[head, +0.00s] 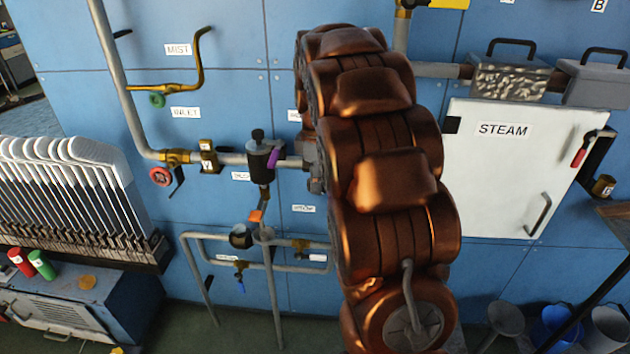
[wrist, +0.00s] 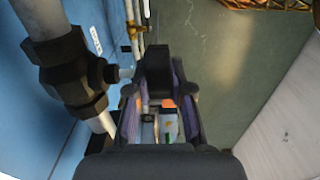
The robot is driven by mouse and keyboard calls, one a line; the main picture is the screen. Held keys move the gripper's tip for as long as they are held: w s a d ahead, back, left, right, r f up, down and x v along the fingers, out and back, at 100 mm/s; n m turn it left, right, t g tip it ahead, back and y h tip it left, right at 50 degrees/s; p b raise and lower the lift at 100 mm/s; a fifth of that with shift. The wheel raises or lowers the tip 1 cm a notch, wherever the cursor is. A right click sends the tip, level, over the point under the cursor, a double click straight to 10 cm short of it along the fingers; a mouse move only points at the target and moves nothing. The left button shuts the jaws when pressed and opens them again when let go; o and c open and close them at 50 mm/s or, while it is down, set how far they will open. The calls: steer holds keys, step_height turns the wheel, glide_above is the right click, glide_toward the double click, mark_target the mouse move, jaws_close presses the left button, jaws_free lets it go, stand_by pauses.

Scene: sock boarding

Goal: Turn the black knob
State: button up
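In the wrist view, a black valve body (wrist: 68,75) sits on a grey pipe at the left. A short stem runs from it to the black knob (wrist: 157,70), which shows at the far end of my fingers. My gripper (wrist: 153,95) has its purple-padded fingers spread, with floor and small parts visible in the gap. The knob appears between the fingertips; I cannot tell if they touch it. In the head view, the black valve (head: 262,165) is left of my copper arm, with one purple finger pad in front of it. My arm hides most of the gripper.
A white STEAM cabinet (head: 513,170) is right of my arm. Pipes with a red handwheel (head: 160,177) and a green handwheel (head: 157,100) are on the blue wall to the left. A rack of white boards (head: 75,190) stands far left. Lower pipework (head: 300,268) runs below the valve.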

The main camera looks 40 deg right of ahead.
jaws_close()
steer(key=shift+a, duration=0.1)
steer(key=shift+b, duration=0.45)
steer(key=t+y+b, duration=0.1)
steer(key=b, duration=0.1)
steer(key=t+y+b, duration=0.1)
steer(key=b, duration=0.1)
steer(key=t+y+b, duration=0.1)
steer(key=y+b, duration=0.1)
steer(key=b, duration=0.1)
steer(key=shift+s+d+f+t, duration=0.15)
steer(key=shift+d+f+t, duration=0.1)
steer(key=shift+d+t, duration=0.15)
steer(key=t+y+b, duration=0.1)
steer(key=b, duration=0.2)
steer(key=t+y+b, duration=0.1)
steer(key=y+b, duration=0.1)
steer(key=b, duration=0.1)
steer(key=shift+s+d+f, duration=0.1)
steer(key=shift+s+f, duration=0.1)
steer(key=t+y+b, duration=0.1)
steer(key=b, duration=0.1)
steer(key=shift+r+t+y+b, duration=0.15)
steer(key=shift+t+y+b, duration=0.15)
steer(key=shift+t+y, duration=0.1)
steer(key=shift+d, duration=0.1)
steer(key=shift+r, duration=0.1)
steer(key=o, duration=0.6)
jaws_free()
